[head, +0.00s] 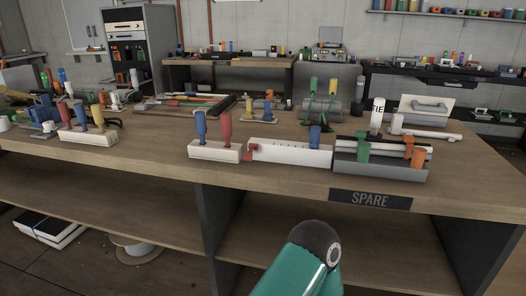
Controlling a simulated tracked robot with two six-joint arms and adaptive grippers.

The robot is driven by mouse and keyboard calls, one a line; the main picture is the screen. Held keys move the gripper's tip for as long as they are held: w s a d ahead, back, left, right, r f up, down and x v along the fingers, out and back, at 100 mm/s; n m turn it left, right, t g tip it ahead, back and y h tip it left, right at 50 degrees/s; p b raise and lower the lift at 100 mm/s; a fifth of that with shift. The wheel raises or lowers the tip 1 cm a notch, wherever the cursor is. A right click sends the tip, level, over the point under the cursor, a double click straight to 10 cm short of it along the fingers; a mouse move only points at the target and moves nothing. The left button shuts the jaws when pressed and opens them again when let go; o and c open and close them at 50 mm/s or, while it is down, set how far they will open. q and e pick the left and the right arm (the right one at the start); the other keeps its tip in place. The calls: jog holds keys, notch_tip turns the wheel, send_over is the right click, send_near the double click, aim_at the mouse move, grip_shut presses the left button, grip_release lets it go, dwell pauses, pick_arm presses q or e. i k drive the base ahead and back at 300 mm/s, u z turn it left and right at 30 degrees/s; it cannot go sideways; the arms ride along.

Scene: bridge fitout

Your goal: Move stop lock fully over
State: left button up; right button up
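No part is clearly marked as the stop lock, so I cannot tell which one it is. On the near bench edge stands a long white block (285,156) with a red bracket-like piece (251,149) at its left end. A blue handle (314,138) stands at its right end. Beside it on the right, a grey tray-like unit (378,170) carries a green piece (362,147), an orange piece (417,157) and pale bars. Neither gripper is in view; only a teal arm link of mine shows at the bottom.
A white block (215,155) with blue and red handles stands left of the long block. Another white block (88,137) with coloured handles is farther left. A "SPARE" label (370,199) is on the wooden bench's (300,180) front edge. Cluttered benches stand behind.

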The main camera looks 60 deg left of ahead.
aim_at(247, 156)
jog(key=u, duration=0.05)
jog(key=k, duration=1)
jog(key=z, duration=0.95)
jog(key=i, duration=0.1)
jog(key=u, duration=2.6)
jog(key=i, duration=0.65)
jog(key=z, duration=0.35)
jog(key=k, duration=0.85)
jog(key=u, duration=0.15)
jog(key=i, duration=0.5)
